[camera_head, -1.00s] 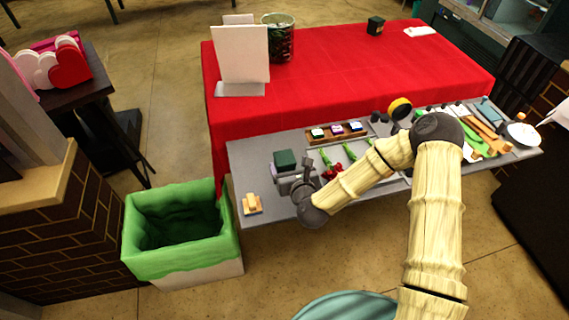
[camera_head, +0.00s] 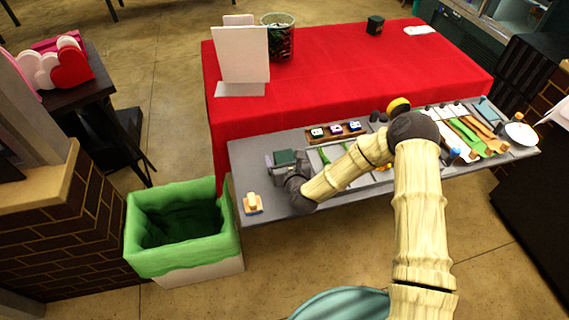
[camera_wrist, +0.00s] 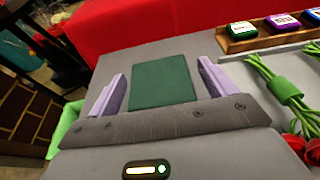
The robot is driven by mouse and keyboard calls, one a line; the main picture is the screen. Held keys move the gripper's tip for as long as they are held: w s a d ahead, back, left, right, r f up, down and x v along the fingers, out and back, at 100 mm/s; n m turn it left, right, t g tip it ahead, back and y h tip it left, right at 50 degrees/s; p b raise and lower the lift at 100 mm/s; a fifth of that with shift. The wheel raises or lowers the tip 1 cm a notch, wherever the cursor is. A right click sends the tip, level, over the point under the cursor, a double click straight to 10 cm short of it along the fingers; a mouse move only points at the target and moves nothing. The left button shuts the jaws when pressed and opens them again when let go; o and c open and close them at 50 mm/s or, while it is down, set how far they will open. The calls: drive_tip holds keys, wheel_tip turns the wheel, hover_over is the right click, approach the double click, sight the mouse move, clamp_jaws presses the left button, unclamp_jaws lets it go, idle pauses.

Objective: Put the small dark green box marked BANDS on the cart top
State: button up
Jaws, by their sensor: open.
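A dark green box (camera_head: 285,156) sits near the left end of the grey top (camera_head: 253,165). In the wrist view the green box (camera_wrist: 163,81) shows a plain green upper face, and I can read no marking on it. My gripper (camera_head: 288,166) is open, with its two pale purple fingers on either side of the box. In the wrist view my gripper (camera_wrist: 162,75) leaves a gap between each finger and the box. A smaller, darker box (camera_head: 375,25) stands on the far part of the red-covered table; its marking is too small to read.
A wooden tray (camera_head: 310,134) of small ink-pad-like blocks and green stems (camera_wrist: 285,90) lie right of my gripper. A small block on a pad (camera_head: 252,203) is at the near left corner. A green-lined bin (camera_head: 180,258) stands left. The red table's (camera_head: 340,75) middle is clear.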

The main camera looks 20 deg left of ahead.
sight(285, 157)
drive_tip(key=shift+c, duration=0.2)
drive_tip(key=c, duration=1.1)
drive_tip(key=shift+c, duration=0.2)
wheel_tip(285, 157, up, 10)
drive_tip(key=shift+b, duration=0.7)
